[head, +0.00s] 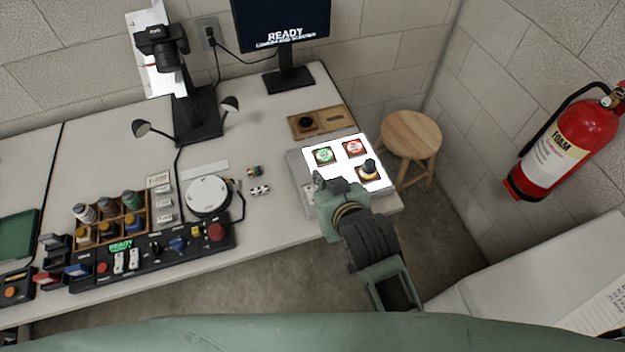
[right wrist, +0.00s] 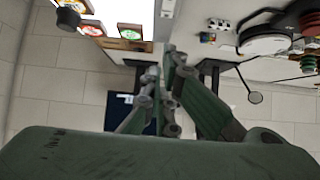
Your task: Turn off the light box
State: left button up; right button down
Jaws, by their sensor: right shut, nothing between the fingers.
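The light box (head: 316,172) stands at the right end of the table, and its top glows bright white. A green-marked tile (head: 324,155), a red-marked tile (head: 353,147) and a dark knob-like piece (head: 369,167) on a brown base lie on it. It also shows lit at the upper left of the right wrist view (right wrist: 137,10). My right gripper (head: 328,184) is shut and empty at the box's front edge, covering part of its front. Whether it touches the box I cannot tell. A small light-coloured part, perhaps a switch, shows on the box's front (head: 308,196). My left gripper is out of view.
A wooden holder (head: 335,118) lies behind the box, and a monitor (head: 283,30) stands further back. A round white turntable (head: 208,195) and a black control panel (head: 150,256) are to the left. A wooden stool (head: 411,134) and a red extinguisher (head: 575,140) are to the right.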

jog(key=p, duration=0.1)
send_over(312, 190)
jog(key=s, duration=0.1)
notch_tip(312, 190, down, 5)
jog(key=shift+d+f, duration=0.1)
jog(key=shift+d, duration=0.05)
jog(key=f, duration=0.3)
jog(key=shift+w+f, duration=0.15)
jog(key=shift+w, duration=0.05)
jog(key=shift+f, duration=0.4)
jog(key=shift+w+a+f, duration=0.2)
jog(key=shift+w+f, duration=0.2)
jog(key=shift+f, duration=0.05)
jog(key=shift+s+p, duration=0.1)
jog(key=shift+p, duration=0.25)
jog(key=shift+s+d+p, duration=0.25)
jog(key=shift+s+p, duration=0.3)
jog(key=shift+s, duration=0.1)
